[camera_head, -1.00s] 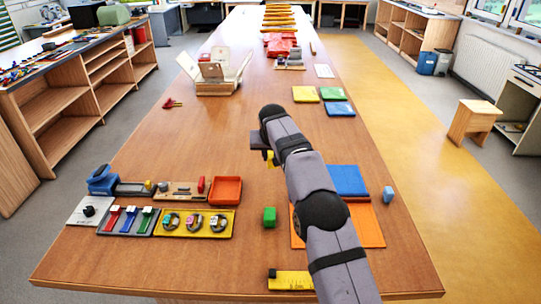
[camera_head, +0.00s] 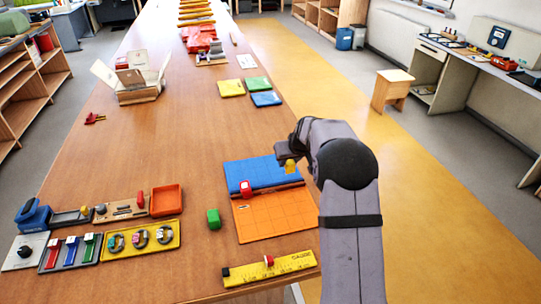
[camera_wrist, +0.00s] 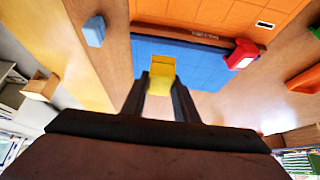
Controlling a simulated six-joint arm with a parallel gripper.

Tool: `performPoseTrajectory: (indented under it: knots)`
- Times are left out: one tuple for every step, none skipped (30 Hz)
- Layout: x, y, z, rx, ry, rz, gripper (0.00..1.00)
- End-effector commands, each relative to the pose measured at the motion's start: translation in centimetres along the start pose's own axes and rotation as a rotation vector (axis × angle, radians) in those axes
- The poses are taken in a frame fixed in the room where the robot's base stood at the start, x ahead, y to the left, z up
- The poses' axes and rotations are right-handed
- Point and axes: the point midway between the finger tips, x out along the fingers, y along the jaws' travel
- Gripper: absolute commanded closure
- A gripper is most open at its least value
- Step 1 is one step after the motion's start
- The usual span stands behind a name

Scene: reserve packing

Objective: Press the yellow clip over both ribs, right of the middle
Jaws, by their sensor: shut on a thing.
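My gripper (camera_head: 284,156) is shut on the yellow clip (camera_head: 290,166), which hangs above the right part of the blue mat. In the wrist view the yellow clip (camera_wrist: 161,74) sits between the two fingertips (camera_wrist: 160,88), in front of the blue mat. The blue mat (camera_head: 250,172) and the orange mat (camera_head: 262,222) meet at a seam where the dark ribs (camera_head: 272,189) run. A red clip (camera_head: 245,189) sits on the ribs at their left part; it also shows in the wrist view (camera_wrist: 242,54). The clip appears apart from the ribs.
A green block (camera_head: 213,218) stands left of the orange mat. A yellow gauge strip (camera_head: 285,265) lies in front. A yellow tray (camera_head: 140,240) and an orange tray (camera_head: 166,200) are at left. A light-blue block (camera_wrist: 93,31) shows in the wrist view.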

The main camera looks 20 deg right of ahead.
Motion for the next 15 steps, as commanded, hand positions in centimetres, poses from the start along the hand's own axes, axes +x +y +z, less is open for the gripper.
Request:
performPoseTrajectory:
  knots:
    - [-0.2, 0.3, 0.1, 0.003, 0.002, 0.003, 0.89]
    - [-0.2, 0.4, 0.2, 0.003, 0.002, 0.003, 0.89]
    - [-0.2, 0.5, 0.2, 0.003, 0.002, 0.004, 0.89]
    - [-0.2, 0.5, 0.3, 0.002, 0.002, 0.004, 0.89]
    - [-0.2, 0.5, 0.3, 0.002, 0.002, 0.004, 0.89]
    - [-0.1, 0.5, 0.3, 0.002, 0.002, 0.004, 0.89]
    - [-0.1, 0.5, 0.3, 0.002, 0.002, 0.004, 0.89]
    - [0.0, 0.5, 0.4, 0.002, 0.002, 0.004, 0.89]
    - [0.1, 0.5, 0.5, 0.002, 0.002, 0.004, 0.89]
    - [0.2, 0.5, 0.5, 0.002, 0.001, 0.004, 0.89]
    - [0.4, 0.5, 0.6, 0.002, 0.001, 0.004, 0.89]
    - [0.6, 0.5, 0.8, 0.002, 0.001, 0.004, 0.89]
    - [0.8, 0.5, 0.9, 0.002, 0.001, 0.004, 0.89]
    - [0.9, 0.5, 1.0, 0.002, 0.0, 0.004, 0.89]
    - [1.2, 0.5, 1.2, 0.002, 0.0, 0.004, 0.89]
